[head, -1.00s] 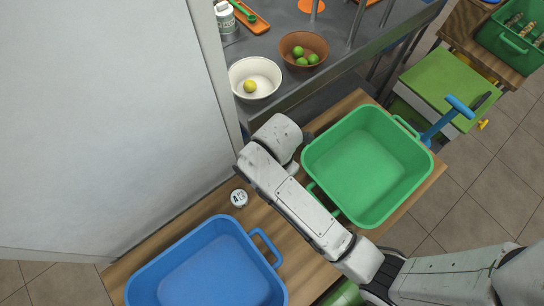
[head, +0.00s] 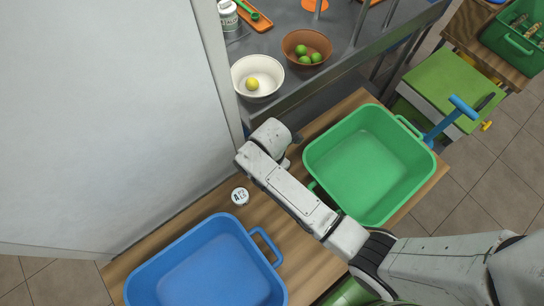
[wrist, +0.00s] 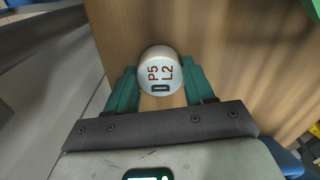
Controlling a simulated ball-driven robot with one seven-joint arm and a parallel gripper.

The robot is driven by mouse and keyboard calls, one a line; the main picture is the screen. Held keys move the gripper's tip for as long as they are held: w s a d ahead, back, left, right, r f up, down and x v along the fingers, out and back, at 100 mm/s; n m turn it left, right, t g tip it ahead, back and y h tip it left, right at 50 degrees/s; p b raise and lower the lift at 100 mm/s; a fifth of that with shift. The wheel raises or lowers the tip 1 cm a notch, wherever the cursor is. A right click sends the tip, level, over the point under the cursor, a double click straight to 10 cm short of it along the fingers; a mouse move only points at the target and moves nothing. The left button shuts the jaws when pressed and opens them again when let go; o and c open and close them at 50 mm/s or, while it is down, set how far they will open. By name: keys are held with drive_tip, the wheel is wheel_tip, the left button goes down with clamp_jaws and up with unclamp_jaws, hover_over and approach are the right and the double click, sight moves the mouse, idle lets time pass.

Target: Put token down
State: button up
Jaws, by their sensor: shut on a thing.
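In the wrist view, a round white token (wrist: 160,72) marked "P5 L2" sits between the teal fingers of my gripper (wrist: 157,90), which is shut on it. Bare wood shows beyond it; I cannot tell whether the token touches the wood. In the head view, my arm hides the fingers and this token. A second white round token (head: 240,196), marked with an "A", lies on the wooden table (head: 190,222) between the wall and the blue tub, left of my arm.
An empty blue tub (head: 207,270) stands at the table's near left, and an empty green tub (head: 365,165) at its right. A white wall (head: 100,120) borders the table. A metal counter (head: 355,65) behind holds a white bowl (head: 258,90) and a brown bowl (head: 290,43).

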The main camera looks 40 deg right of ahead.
drive_tip(key=shift+f, duration=0.1)
drive_tip(key=o, duration=1)
drive_tip(key=shift+o, duration=0.2)
wheel_tip(320, 180, up, 12)
drive_tip(key=s+d+m, duration=0.2)
drive_tip(key=s+m, duration=0.3)
drive_tip(key=m, duration=0.1)
drive_tip(key=s+d+m, duration=0.3)
drive_tip(key=s+m, duration=0.3)
drive_tip(key=m, duration=0.1)
drive_tip(key=s+d+r+m+t, duration=0.1)
drive_tip(key=s+d+m, duration=0.1)
drive_tip(key=s+m, duration=0.3)
drive_tip(key=shift+s+d+m+p, duration=0.15)
drive_tip(key=shift+s+m, duration=0.05)
drive_tip(key=shift+m, duration=0.4)
drive_tip(key=shift+s+d+m+p, duration=0.15)
drive_tip(key=shift+s+m, duration=0.05)
drive_tip(key=shift+m, duration=0.4)
